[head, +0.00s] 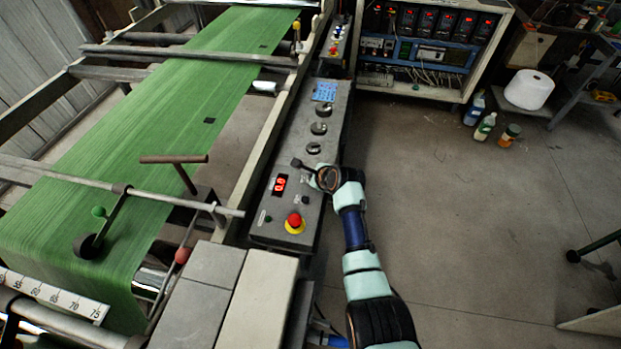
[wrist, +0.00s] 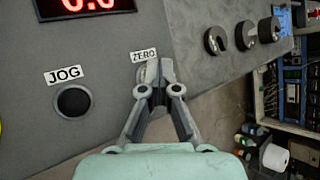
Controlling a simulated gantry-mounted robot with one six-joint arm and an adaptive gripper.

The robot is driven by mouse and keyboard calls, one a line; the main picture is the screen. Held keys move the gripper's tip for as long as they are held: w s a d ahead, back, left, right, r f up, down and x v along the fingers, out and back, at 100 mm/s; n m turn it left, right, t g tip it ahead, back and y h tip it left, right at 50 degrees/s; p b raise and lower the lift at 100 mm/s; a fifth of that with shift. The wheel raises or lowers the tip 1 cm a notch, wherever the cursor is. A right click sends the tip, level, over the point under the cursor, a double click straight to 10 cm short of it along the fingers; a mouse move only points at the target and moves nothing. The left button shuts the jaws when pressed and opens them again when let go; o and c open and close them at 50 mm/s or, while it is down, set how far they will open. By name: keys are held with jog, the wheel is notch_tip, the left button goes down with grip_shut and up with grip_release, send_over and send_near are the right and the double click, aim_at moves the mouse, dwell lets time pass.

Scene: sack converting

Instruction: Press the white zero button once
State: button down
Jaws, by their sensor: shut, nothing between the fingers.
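My gripper (head: 297,163) is shut and empty over the grey control panel (head: 318,168). In the wrist view its closed fingertips (wrist: 158,72) are just beside and below the ZERO label (wrist: 144,55). A pale rounded edge of the zero button (wrist: 147,73) shows left of the fingertips. The fingers hide most of it, and I cannot tell whether they touch it. In the head view the gripper hides the button.
A JOG button (wrist: 73,101), a red digital display (head: 279,184), a red emergency stop (head: 294,223) and several black knobs (head: 318,128) are on the panel. Green woven web (head: 170,100) runs at left. Open floor (head: 450,200) lies at right.

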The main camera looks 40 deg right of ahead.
jog(key=shift+r+p, duration=0.8)
jog(key=shift+p, duration=0.2)
notch_tip(320, 180, up, 5)
jog(key=p, duration=0.5)
dwell(0.6)
